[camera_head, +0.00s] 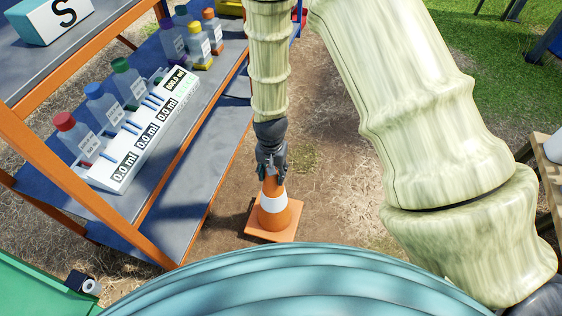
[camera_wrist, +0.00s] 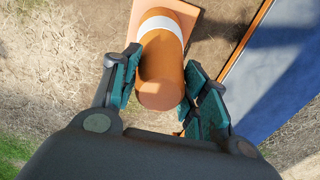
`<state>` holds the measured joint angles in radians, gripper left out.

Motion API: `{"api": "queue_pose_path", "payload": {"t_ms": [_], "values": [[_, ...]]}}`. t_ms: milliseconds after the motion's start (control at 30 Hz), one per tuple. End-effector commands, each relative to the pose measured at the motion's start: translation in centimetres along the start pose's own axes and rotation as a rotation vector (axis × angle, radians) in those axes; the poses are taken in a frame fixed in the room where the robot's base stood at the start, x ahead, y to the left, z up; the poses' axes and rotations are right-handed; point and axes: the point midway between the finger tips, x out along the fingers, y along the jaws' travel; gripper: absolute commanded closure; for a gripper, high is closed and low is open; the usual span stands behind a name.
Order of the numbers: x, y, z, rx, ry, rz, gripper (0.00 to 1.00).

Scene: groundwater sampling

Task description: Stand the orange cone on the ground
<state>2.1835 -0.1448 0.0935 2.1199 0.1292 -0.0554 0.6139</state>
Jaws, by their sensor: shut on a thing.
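The orange cone (camera_head: 275,213) has a white band and a square orange base, and is upright below my arm, beside the shelf. Its base appears at or very near the dirt ground; I cannot tell whether it touches. My gripper (camera_head: 270,172) is shut on the top part of the cone. In the wrist view the cone (camera_wrist: 162,70) lies between the two teal-padded fingers of my gripper (camera_wrist: 158,88), with its white band and base farther off. The fingers partly hide the cone's top in the head view.
An orange-framed shelf (camera_head: 206,190) stands close at left, bearing bottles (camera_head: 103,103) and a white meter rack (camera_head: 139,132). A green surface (camera_head: 35,290) is at lower left. A wooden edge (camera_head: 548,180) is at far right. Bare dirt (camera_head: 335,190) lies right of the cone.

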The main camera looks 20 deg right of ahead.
Motion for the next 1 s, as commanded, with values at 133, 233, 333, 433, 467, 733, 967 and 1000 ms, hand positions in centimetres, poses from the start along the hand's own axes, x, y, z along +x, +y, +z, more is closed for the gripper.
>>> {"api": "queue_pose_path", "payload": {"t_ms": [133,233,333,433,467,733,967,1000], "values": [[0.5,-0.1,-3.1,0.003,0.002,-0.002,0.80],[0.7,-0.2,-5.0,0.002,0.001,-0.002,0.80],[0.9,-0.3,-7.0,0.003,0.002,-0.002,0.80],[1.0,-0.3,-8.8,0.002,0.002,-0.001,0.80],[1.1,-0.3,-9.2,0.002,0.001,-0.002,0.80],[1.1,-0.4,-11.1,-0.001,0.000,0.000,0.80],[3.5,-0.4,-11.1,0.000,-0.001,0.001,0.80],[4.0,-0.4,-11.1,0.001,-0.001,0.001,0.80]]}}
